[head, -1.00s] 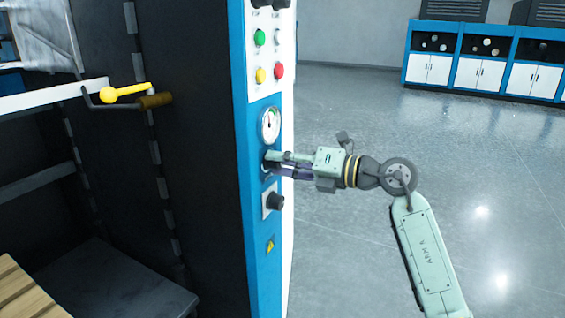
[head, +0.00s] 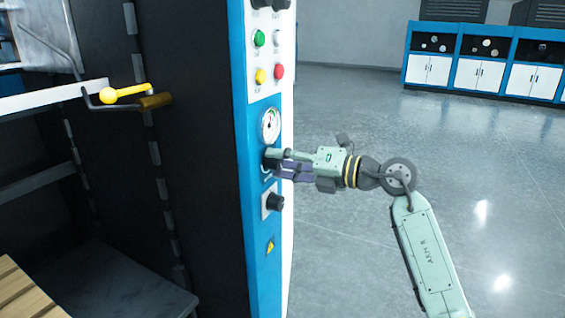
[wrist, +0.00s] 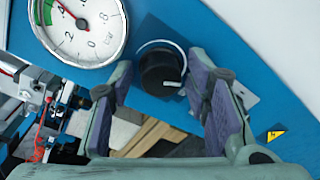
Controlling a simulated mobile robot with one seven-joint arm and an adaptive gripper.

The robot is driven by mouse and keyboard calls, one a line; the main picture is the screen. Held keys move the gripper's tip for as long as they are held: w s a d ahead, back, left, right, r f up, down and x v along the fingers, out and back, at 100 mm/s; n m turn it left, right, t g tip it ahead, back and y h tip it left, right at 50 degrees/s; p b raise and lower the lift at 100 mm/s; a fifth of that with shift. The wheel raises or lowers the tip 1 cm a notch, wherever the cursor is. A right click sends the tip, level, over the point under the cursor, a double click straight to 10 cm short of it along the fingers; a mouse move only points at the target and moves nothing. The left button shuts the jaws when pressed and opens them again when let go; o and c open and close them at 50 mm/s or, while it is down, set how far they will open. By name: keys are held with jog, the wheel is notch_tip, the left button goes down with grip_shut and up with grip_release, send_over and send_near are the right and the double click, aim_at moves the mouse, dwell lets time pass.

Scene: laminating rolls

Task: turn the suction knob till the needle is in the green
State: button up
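The suction knob (wrist: 160,70) is black and round, with a pale pointer line, on the blue machine face. It shows between the two fingers of my gripper (wrist: 160,82) in the wrist view, with a gap on both sides. My gripper is open. In the head view my gripper (head: 277,160) is at the panel just below the gauge and mostly hides this knob. The round white gauge (wrist: 84,32) is cut off at the top left of the wrist view. Its needle points up-left, towards the side with the green band; whether its tip is inside the green cannot be made out.
A second black knob (head: 275,202) sits on a pale plate just below my gripper. Coloured buttons (head: 261,38) are above the gauge (head: 269,125). A crank with a yellow handle (head: 124,93) is on the left. The floor to the right is clear.

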jog(key=shift+o, duration=0.5)
jog(key=v, duration=1.2)
jog(key=shift+f, duration=0.1)
